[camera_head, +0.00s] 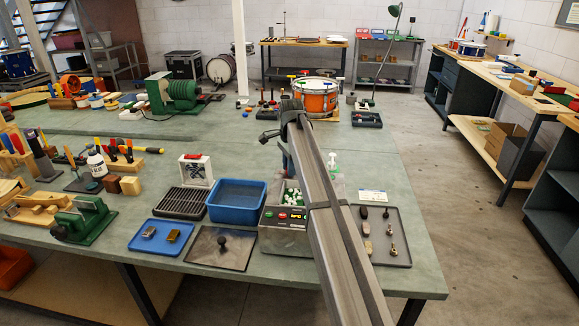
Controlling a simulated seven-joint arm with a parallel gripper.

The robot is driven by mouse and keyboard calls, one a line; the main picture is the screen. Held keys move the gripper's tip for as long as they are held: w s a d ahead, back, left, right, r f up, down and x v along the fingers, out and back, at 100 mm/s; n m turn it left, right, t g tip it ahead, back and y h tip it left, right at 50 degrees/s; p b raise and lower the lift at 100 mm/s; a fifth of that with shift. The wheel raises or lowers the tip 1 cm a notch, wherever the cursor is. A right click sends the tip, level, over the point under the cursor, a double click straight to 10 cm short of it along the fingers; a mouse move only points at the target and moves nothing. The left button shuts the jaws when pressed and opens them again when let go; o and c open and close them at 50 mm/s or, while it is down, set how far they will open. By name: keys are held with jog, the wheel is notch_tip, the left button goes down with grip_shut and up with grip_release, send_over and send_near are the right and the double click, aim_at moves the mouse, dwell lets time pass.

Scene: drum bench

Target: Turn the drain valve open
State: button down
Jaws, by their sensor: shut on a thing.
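A grey metal tank (286,243) with a dark control panel stands near the front edge of the green bench. Pale and green pieces (292,197) show in its open top. I cannot make out a drain valve; my arm covers much of the tank's right side. My arm reaches from the bottom right over the tank. My gripper (288,168) hangs down at the arm's far end, by the tank's back edge. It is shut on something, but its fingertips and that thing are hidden.
A blue bin (236,184) stands left of the tank, with a dark plate (192,249) in front. A grey tray (402,254) of small parts lies right of the tank. A spray bottle (332,163) and an orange drum (331,97) stand behind. Bench space at the right is clear.

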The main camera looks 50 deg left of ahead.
jog(key=c, duration=0.9)
grip_release()
notch_tip(320, 180, up, 14)
jog(key=shift+d, duration=0.45)
jog(key=shift+f, duration=0.15)
